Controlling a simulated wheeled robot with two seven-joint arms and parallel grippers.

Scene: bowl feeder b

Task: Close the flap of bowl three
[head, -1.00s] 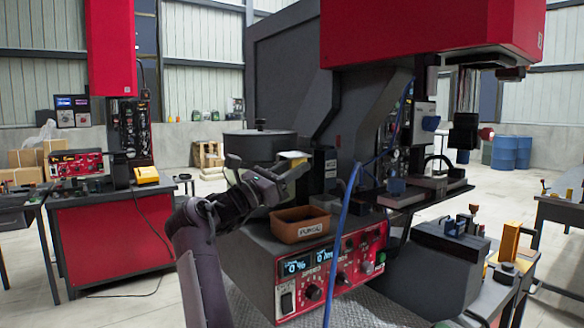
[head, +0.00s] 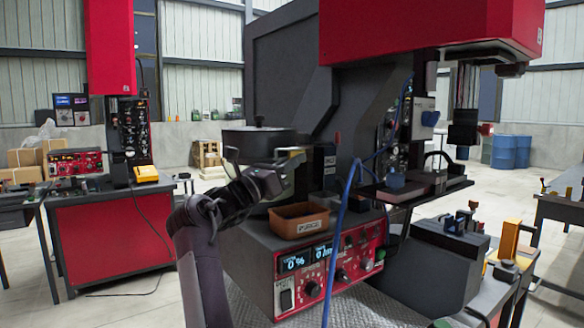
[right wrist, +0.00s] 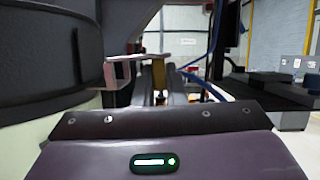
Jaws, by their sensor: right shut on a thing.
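The dark round bowl (head: 258,142) with a knobbed lid stands on top of the red-fronted control box. Its curved wall fills the left of the right wrist view (right wrist: 45,45). A small flap with a yellowish edge (head: 290,151) sits at the bowl's right side. In the right wrist view the flap shows as a pale plate (right wrist: 125,66) ahead of the fingers. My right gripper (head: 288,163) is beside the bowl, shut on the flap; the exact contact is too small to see. No label naming bowl three is legible. My left gripper is not in view.
A brown labelled tray (head: 299,222) sits on the control box (head: 318,270) just below my right gripper. A blue hose (head: 343,235) hangs in front of it. A dark machine column (head: 320,120) rises close behind. Open floor lies to the left.

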